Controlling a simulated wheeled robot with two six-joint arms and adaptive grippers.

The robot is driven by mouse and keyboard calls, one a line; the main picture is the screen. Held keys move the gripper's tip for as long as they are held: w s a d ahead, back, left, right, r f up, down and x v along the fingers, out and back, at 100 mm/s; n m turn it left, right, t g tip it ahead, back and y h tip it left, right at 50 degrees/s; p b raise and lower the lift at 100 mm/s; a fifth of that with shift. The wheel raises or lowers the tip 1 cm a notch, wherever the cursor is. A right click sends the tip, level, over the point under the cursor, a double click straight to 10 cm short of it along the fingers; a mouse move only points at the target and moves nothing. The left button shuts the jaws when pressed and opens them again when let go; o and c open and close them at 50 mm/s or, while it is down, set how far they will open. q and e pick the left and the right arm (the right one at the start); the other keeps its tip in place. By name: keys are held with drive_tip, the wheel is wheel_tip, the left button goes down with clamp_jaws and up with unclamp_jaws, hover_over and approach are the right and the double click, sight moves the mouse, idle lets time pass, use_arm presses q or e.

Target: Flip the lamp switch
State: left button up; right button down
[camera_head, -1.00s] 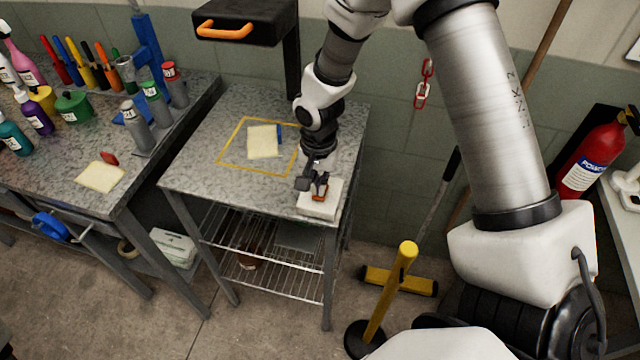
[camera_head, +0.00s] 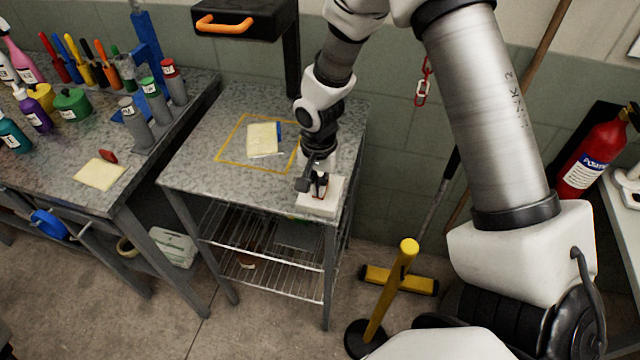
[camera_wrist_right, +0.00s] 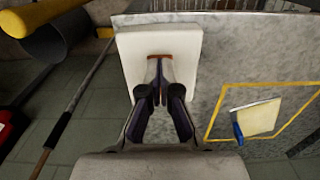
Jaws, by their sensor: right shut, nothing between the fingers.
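The lamp switch is a white box (camera_head: 318,207) at the near right corner of the grey speckled table. In the right wrist view the white box (camera_wrist_right: 185,45) shows an orange-brown rocker, mostly hidden behind my fingers. My right gripper (camera_head: 320,190) points down at the box, its fingers together and empty. In the wrist view its fingertips (camera_wrist_right: 158,66) are at the rocker and seem to touch it. The black lamp head (camera_head: 240,20) with an orange handle hangs over the back of the table. My left gripper is not in view.
A yellow outlined square (camera_head: 228,152) on the table holds a pale yellow cloth (camera_head: 262,138) with a blue item beside it. A workbench with bottles and tools stands left. A yellow post (camera_head: 392,290) and a fire extinguisher (camera_head: 592,155) stand right.

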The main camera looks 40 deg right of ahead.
drive_tip(key=shift+w+r+p, duration=0.1)
drive_tip(key=shift+r+p, duration=2.65)
drive_tip(key=shift+r, duration=0.75)
drive_tip(key=shift+f, duration=0.15)
